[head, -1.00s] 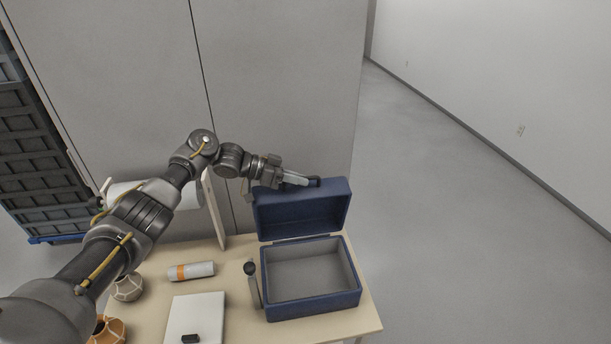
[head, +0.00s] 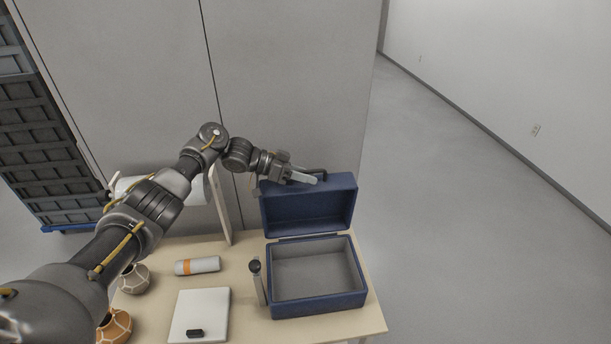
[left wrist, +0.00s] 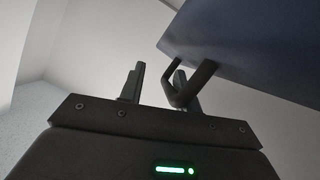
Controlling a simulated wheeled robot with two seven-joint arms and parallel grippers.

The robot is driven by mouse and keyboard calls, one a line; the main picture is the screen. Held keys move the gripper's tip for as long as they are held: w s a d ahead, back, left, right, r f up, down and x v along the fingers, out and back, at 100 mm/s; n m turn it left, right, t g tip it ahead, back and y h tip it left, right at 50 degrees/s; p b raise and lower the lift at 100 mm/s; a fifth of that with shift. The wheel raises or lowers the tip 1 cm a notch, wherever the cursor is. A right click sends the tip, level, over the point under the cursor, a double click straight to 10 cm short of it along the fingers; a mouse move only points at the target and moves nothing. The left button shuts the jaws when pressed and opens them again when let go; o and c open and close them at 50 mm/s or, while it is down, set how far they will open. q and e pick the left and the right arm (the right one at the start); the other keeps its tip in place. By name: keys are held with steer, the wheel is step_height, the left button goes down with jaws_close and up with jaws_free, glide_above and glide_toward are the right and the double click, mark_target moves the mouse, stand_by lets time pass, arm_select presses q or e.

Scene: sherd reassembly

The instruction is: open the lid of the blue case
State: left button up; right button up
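The blue case (head: 318,306) stands on the table with its grey inside showing. Its lid (head: 310,208) is raised and stands roughly upright at the back, tilted slightly. A dark handle (head: 322,172) is on the lid's top edge. My left gripper (head: 308,180) is at this edge, beside the handle. In the left wrist view, the fingers of my left gripper (left wrist: 158,88) are apart. The handle (left wrist: 188,92) overlaps the right finger there, and the lid (left wrist: 245,45) fills the upper right. I cannot tell whether finger and handle touch. My right gripper is not in view.
A white flat box (head: 200,312) with a small black item, an orange-banded roll (head: 198,265), an upright tool (head: 257,280) and two patterned pots (head: 134,279) are on the table (head: 240,255). A grey panel is behind. Floor is free to the right.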

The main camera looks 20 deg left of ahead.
arm_select(q)
step_height(320, 180, up, 4)
steer(key=b, duration=0.4)
glide_above(270, 186)
steer(key=shift+d+f, duration=0.2)
steer(key=shift+d, duration=0.1)
steer(key=shift+a+r, duration=0.2)
steer(key=shift+a, duration=0.15)
steer(key=shift+c, duration=0.2)
